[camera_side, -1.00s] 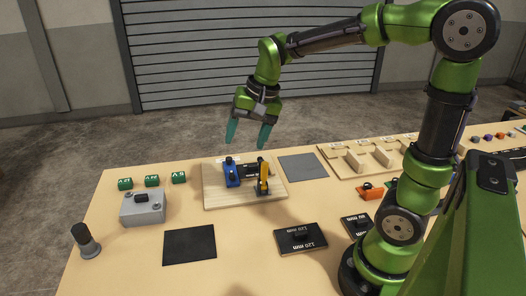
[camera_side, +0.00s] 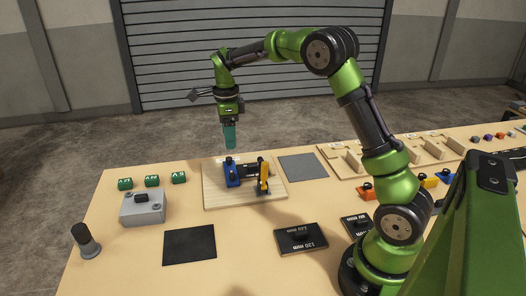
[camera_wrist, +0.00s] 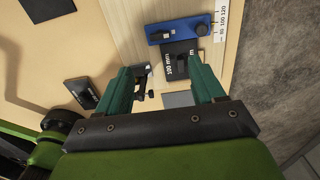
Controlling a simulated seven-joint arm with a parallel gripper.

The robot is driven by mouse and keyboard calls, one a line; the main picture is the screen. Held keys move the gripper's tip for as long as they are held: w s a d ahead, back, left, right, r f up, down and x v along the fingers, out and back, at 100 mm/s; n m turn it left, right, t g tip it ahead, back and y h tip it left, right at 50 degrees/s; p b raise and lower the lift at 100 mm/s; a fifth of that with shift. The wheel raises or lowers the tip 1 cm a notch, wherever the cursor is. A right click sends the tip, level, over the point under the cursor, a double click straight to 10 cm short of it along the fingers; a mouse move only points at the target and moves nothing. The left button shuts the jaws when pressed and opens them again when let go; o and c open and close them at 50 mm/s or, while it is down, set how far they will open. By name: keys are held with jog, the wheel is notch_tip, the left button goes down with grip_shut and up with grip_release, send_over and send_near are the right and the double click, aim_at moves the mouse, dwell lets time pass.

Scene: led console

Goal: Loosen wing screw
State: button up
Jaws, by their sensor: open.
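A wooden board (camera_side: 214,199) carries a blue block (camera_side: 232,174) with a dark knob (camera_side: 229,161) on top, which may be the wing screw. Beside it are a black block (camera_side: 249,170) and a yellow piece (camera_side: 263,177). My gripper (camera_side: 230,148) hangs above the blue block, apart from it, fingers pointing down and seen edge-on. In the wrist view, my gripper (camera_wrist: 163,78) is open and empty. The blue block (camera_wrist: 178,30) lies beyond the fingertips, with dark parts on it and a black block marked "100 mm" (camera_wrist: 178,52) against it. The yellow piece is not clear there.
A grey box (camera_side: 143,209) and several green blocks (camera_side: 152,181) stand at the left, with a dark cylinder (camera_side: 86,241) near the left edge. Black plates (camera_side: 301,238) lie in front. A grey mat (camera_side: 303,166) and wooden rack (camera_side: 375,154) are to the right.

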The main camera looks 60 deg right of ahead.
aim_at(232, 174)
notch_tip(232, 174, down, 13)
jog(key=shift+r, duration=0.2)
jog(key=c, duration=1.1)
